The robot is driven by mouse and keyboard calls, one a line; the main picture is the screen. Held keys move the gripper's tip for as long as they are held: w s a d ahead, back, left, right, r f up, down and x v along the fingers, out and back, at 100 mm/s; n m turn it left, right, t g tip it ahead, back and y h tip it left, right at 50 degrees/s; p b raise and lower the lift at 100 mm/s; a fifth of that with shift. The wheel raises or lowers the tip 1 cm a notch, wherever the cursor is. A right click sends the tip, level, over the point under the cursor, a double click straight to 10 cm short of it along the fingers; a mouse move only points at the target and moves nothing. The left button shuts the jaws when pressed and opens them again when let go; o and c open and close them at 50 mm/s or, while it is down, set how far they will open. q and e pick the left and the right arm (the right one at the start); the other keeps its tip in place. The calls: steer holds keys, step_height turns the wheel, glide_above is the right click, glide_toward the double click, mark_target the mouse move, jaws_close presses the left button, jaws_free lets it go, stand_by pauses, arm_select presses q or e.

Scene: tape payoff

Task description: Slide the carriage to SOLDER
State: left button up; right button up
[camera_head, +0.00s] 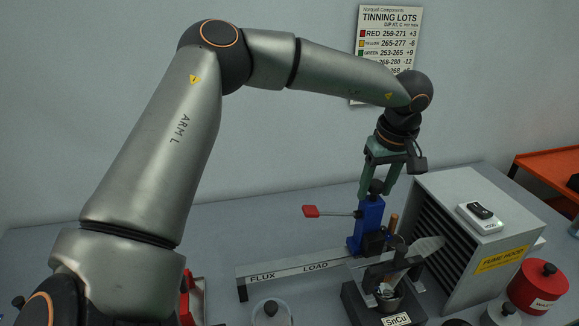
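The blue carriage (368,222) stands upright on the pale rail (288,268), to the right of the printed words FLUX and LOAD. A lever with a red handle (311,211) sticks out from it to the left. My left gripper (376,193) points down over the carriage, its green fingers on either side of the dark knob on top. I cannot tell whether they press on the knob. The solder pot (386,297), labelled SnCu, stands in front of the carriage. No SOLDER word shows on the rail; its right part is hidden. My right gripper is out of view.
A grey fume hood (480,235) stands close on the right, with a device on top. A red container (538,286) is at the far right. A lidded jar (271,312) stands in front of the rail. A tinning-lots chart (388,45) hangs on the wall.

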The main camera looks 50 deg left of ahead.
arm_select(q)
steer(key=shift+o, duration=0.8)
steer(key=shift+r, duration=0.1)
step_height(320, 180, up, 5)
steer(key=p, duration=0.3)
steer(key=shift+f+p, duration=0.2)
steer(key=shift+p, duration=0.1)
steer(key=shift+r, duration=1.05)
steer(key=shift+s, duration=0.1)
